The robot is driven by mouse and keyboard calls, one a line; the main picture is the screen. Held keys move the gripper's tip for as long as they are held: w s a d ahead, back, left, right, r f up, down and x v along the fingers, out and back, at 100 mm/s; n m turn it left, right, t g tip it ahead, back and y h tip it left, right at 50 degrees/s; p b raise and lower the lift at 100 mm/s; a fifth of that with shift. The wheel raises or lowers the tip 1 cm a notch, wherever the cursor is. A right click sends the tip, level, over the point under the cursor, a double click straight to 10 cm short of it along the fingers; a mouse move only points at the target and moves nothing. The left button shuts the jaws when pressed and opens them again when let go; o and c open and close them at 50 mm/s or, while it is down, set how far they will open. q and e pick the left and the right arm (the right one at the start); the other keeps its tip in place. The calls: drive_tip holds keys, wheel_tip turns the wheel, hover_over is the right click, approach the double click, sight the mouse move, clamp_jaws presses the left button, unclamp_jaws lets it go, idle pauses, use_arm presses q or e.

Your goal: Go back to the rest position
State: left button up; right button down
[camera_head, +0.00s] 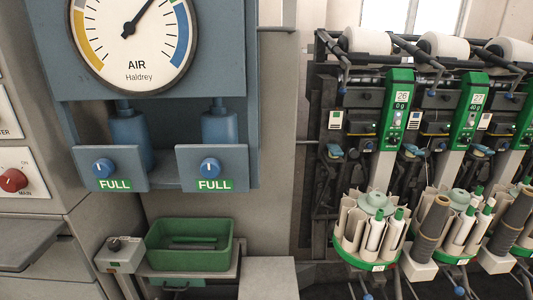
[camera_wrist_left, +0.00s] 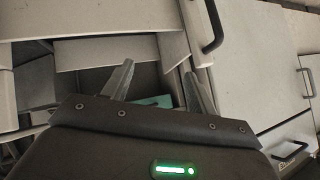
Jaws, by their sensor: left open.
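My left gripper (camera_wrist_left: 160,84) shows in the left wrist view with its two fingers spread apart. It is open, and nothing is seen between the fingers. It faces grey cabinet panels (camera_wrist_left: 250,62) with dark handles. Neither of my grippers shows in the head view, and my right gripper is in no view.
In the head view a blue-grey panel (camera_head: 168,85) carries an AIR gauge (camera_head: 137,45) and two knobs marked FULL. A green bin (camera_head: 190,262) sits below it. Winding units with green plates (camera_head: 396,110) and bobbin carousels (camera_head: 372,225) stand at right.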

use_arm(q)
drive_tip(key=s+d+f+g+h+p, duration=0.1)
drive_tip(key=s+f, duration=0.3)
drive_tip(key=s, duration=0.8)
drive_tip(key=s+d+f+m+g+h, duration=0.1)
drive_tip(key=s+d+f+g+h, duration=0.1)
drive_tip(key=s, duration=1)
drive_tip(key=s+d+f+m+g+h+p, duration=0.1)
drive_tip(key=s+d+f+g, duration=0.3)
drive_tip(key=s, duration=0.8)
wheel_tip(320, 180, down, 3)
drive_tip(key=shift+s+r+g+p, duration=0.1)
drive_tip(key=shift+s+g+p, duration=0.2)
drive_tip(key=shift+s+p, duration=0.1)
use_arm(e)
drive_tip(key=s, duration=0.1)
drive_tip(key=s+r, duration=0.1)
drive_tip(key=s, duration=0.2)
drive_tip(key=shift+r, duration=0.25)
use_arm(q)
drive_tip(key=shift+d, duration=0.1)
